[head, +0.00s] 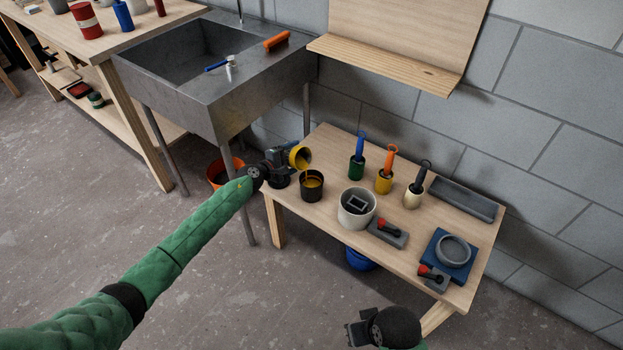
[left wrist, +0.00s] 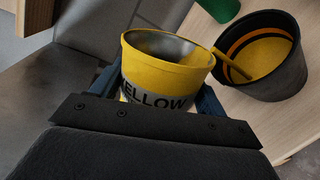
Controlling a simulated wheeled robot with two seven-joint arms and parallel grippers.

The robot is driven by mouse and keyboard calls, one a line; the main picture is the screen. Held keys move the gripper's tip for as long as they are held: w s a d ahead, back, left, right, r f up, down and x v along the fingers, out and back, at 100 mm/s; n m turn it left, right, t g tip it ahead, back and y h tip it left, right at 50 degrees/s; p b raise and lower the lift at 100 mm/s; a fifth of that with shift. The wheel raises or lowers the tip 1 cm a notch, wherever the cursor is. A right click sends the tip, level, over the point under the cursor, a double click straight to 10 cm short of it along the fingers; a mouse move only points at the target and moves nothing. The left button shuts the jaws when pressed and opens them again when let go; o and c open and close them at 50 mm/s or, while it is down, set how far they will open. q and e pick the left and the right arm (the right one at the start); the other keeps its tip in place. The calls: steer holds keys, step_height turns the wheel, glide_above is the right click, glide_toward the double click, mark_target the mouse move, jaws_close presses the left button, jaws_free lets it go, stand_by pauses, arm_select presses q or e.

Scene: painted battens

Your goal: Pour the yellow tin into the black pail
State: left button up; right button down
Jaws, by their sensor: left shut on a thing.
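My left gripper (head: 284,159) is shut on the yellow tin (head: 300,157) and holds it tilted above the left end of the low table, its mouth toward the black pail (head: 312,190). A yellow stream runs from the tin's lip down into the pail. The left wrist view shows the tin (left wrist: 165,72) with its label "YELLOW" partly hidden, and the black pail (left wrist: 285,80) with yellow paint and an orange band inside. My right gripper (head: 358,334) is low at the bottom of the head view, away from the table; its finger opening is unclear.
On the low table (head: 330,145) stand a white bucket (head: 356,208), green, yellow and cream pots with brushes, a grey tray (head: 462,198) and a blue block (head: 447,255) bearing a grey ring. A grey sink (head: 210,85) stands behind left, an orange bucket (head: 218,172) below it.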

arm_select(q)
steer(key=shift+d+r, duration=0.15)
arm_select(e)
steer(key=shift+s+d+r, duration=0.1)
steer(key=shift+s+d, duration=0.05)
steer(key=shift+s, duration=0.2)
arm_select(q)
steer(key=shift+s+d+r+m, duration=0.1)
steer(key=shift+s+m, duration=0.05)
steer(key=shift+m, duration=0.15)
arm_select(e)
steer(key=shift+w+d+r, duration=0.15)
steer(key=shift+r, duration=0.1)
arm_select(q)
steer(key=shift+s+d+r+p, duration=0.1)
steer(key=shift+s+d+p, duration=0.1)
steer(key=shift+p, duration=0.3)
arm_select(e)
steer(key=shift+d+r, duration=0.35)
steer(key=shift+d, duration=0.05)
arm_select(q)
steer(key=shift+m, duration=0.3)
arm_select(e)
steer(key=shift+s, duration=0.2)
